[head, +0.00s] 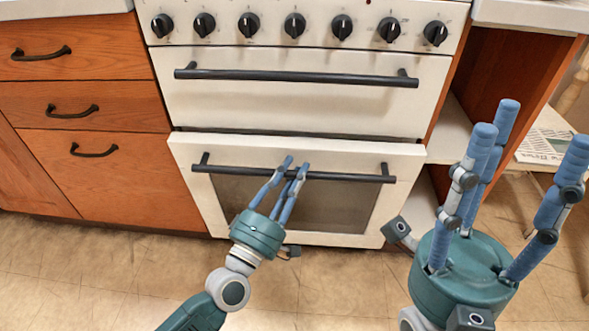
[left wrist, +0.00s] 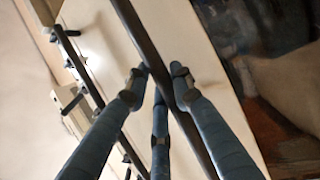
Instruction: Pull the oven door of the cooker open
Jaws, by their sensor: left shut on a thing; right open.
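The white cooker (head: 300,105) stands in the middle of the head view, with an upper panel and a lower oven door (head: 190,150) with a dark window. The oven door leans slightly out at its top, with a dark gap above it. Its black bar handle (head: 345,177) runs across the door. My left gripper (head: 292,168) is shut on the middle of this handle. In the left wrist view its blue fingers sit on both sides of the handle (left wrist: 145,40). My right gripper (head: 525,130) is open and empty, raised at the right, apart from the cooker.
A second black handle (head: 295,76) and several knobs (head: 294,25) are above the door. Wooden drawers (head: 85,100) stand at the left. An open shelf unit (head: 510,70) is at the right. Bare tiled floor (head: 110,270) lies in front of the cooker.

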